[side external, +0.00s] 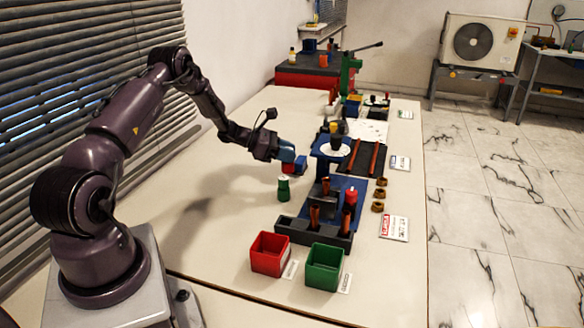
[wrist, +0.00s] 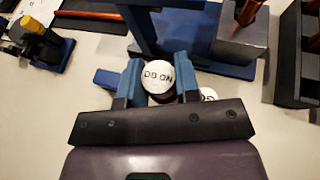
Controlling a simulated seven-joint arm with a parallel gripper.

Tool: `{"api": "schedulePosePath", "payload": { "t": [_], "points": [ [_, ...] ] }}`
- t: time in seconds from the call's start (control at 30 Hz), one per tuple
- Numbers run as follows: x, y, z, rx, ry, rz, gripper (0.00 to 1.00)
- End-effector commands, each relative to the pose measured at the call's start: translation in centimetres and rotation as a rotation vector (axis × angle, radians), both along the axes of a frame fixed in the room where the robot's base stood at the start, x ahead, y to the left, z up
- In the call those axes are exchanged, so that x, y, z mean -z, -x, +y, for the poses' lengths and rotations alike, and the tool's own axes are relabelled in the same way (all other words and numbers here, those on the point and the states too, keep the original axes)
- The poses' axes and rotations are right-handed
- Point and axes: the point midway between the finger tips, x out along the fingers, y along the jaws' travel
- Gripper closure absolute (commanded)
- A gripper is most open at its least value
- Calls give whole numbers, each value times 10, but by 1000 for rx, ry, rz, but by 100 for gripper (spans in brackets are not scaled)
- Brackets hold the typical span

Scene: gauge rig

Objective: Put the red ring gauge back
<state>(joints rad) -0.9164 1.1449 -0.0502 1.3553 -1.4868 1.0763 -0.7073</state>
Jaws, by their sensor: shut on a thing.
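My gripper (side external: 289,160) is shut on a small red gauge (side external: 287,168), held above the table just above and behind a green gauge (side external: 283,188). In the wrist view my gripper's blue fingers (wrist: 158,72) close on both sides of the held gauge, whose round white top (wrist: 157,77) bears dark lettering. Only a little of its reddish side shows there. A second white lettered disc (wrist: 208,94) shows partly behind the right finger, lower down. The green gauge stands upright on the table. I cannot tell the held gauge's bore.
A blue stand with a white dial (side external: 335,147) is just right of my gripper. A blue fixture with a red-topped post (side external: 350,197) and a dark rack (side external: 318,231) stand nearer. A red bin (side external: 270,255) and a green bin (side external: 324,268) are in front. The table's left is clear.

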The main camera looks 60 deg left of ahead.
Motion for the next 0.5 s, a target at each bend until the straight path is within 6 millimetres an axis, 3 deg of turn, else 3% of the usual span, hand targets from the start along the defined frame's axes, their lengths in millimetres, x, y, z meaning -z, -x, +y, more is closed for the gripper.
{"api": "schedulePosePath", "payload": {
  "t": [0.2, 0.37, 0.5],
  "points": [
    [23, -17, 11, 0, -2, -2, 96],
    [30, -21, 14, 0, -2, -2, 96],
    [50, -22, 15, 0, 0, 0, 96]
  ]
}}
